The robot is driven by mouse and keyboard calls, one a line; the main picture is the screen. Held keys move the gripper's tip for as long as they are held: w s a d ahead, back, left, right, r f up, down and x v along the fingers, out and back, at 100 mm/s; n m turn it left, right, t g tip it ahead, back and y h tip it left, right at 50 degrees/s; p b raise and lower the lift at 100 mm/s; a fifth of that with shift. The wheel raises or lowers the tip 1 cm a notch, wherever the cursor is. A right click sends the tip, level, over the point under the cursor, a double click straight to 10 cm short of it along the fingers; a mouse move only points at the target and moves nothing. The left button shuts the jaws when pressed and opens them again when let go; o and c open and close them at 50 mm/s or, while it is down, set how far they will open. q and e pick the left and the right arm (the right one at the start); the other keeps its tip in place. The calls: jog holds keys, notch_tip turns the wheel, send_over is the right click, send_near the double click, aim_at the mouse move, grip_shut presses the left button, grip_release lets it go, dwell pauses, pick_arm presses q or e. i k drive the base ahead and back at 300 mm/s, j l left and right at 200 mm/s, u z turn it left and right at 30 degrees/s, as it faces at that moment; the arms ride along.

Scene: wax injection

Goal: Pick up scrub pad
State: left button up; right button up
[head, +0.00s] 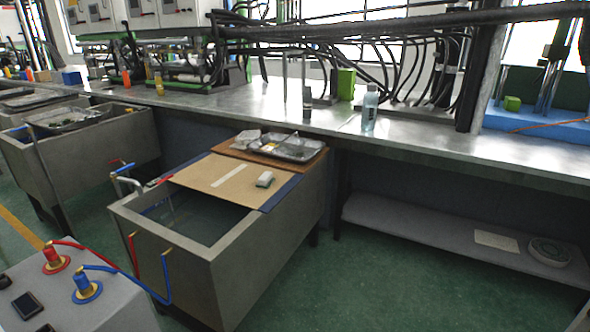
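A small block with a pale top and a darker greenish side, which looks like the scrub pad (265,179), lies on a tan board (205,175). The board lies across the top of a grey tank (215,262) in the middle of the head view. The pad is near the board's right edge, to the right of a pale strip (229,175). Neither of my grippers is in view, and nothing is seen touching the pad.
The tank's near part is open, with hoses at its rim. A metal tray (291,148) sits behind the pad on a brown board. A long metal bench (420,140) runs behind, with a clear bottle (369,110). Green floor (345,285) is clear at right.

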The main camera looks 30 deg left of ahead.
aim_at(266, 179)
jog(key=i+u, duration=0.1)
jog(key=i, duration=0.55)
jog(key=i+l, duration=0.15)
jog(key=i, duration=0.5)
jog(key=i+l+u, duration=0.1)
jog(key=i+u, duration=0.35)
jog(key=i+l+u, duration=0.15)
jog(key=i+u, duration=0.25)
jog(key=i+l+u, duration=0.25)
jog(key=u, duration=0.2)
jog(key=i+l+u, duration=0.25)
jog(key=l+u, duration=0.2)
jog(key=i+l+u, duration=0.2)
jog(key=l, duration=0.15)
jog(key=l+u, duration=0.25)
jog(key=l, duration=0.15)
jog(key=i+l+u, duration=0.2)
jog(key=l, duration=0.2)
jog(key=k, duration=0.05)
